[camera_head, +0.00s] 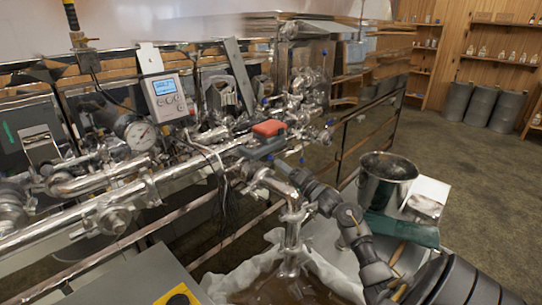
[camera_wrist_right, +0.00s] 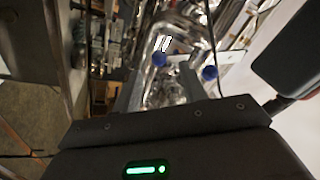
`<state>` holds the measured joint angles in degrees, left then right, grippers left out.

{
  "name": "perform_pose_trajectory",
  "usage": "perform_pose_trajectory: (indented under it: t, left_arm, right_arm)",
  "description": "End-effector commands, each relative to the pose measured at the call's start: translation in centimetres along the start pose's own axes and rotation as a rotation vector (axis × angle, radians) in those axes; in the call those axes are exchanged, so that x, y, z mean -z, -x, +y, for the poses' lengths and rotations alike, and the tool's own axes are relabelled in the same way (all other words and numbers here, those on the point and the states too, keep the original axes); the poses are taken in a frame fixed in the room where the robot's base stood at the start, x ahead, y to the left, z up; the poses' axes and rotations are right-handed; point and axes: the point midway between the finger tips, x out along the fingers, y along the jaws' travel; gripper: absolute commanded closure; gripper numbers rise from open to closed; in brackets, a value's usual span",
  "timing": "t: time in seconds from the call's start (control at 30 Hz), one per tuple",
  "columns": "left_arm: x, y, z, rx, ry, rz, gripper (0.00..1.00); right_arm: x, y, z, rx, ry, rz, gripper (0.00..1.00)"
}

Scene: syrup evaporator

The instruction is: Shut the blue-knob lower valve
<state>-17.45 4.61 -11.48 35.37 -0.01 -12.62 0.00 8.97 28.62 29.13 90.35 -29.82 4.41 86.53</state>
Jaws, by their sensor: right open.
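Small blue knobs sit on the steel pipework. In the head view one blue knob (camera_head: 265,101) is just behind my right gripper (camera_head: 262,146), and another blue knob (camera_head: 331,122) is to its right. In the right wrist view my gripper (camera_wrist_right: 160,75) is open and empty. One blue knob (camera_wrist_right: 158,59) shows between the fingertips and a second blue knob (camera_wrist_right: 209,73) lies outside the right finger. Both look beyond the fingers; contact cannot be told. I cannot tell for sure which knob is the lower valve. My left gripper is not in view.
A grey meter (camera_head: 165,96) and a round gauge (camera_head: 140,135) stand on the pipes at left. A steel bucket (camera_head: 386,182) and a teal cloth (camera_head: 402,229) are at right. A cloth-lined vessel (camera_head: 222,285) is below. Open floor lies at right.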

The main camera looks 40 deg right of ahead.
Motion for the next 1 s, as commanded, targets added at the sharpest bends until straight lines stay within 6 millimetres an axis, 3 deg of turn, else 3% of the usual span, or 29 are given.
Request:
perform_pose_trajectory:
  t: [0.2,0.4,0.8,1.0]
  left_arm:
    - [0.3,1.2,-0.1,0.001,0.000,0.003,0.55]
    - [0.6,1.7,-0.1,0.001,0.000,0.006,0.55]
    - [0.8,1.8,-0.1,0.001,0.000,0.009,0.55]
    - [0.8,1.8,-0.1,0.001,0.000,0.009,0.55]
  right_arm:
    - [0.3,-4.1,-0.2,-0.002,0.000,0.002,0.58]
    - [0.2,-6.4,0.0,-0.002,0.001,0.003,0.58]
    - [0.3,-7.0,0.2,-0.004,0.003,0.003,0.58]
    - [0.3,-7.0,0.2,-0.004,0.003,0.003,0.83]
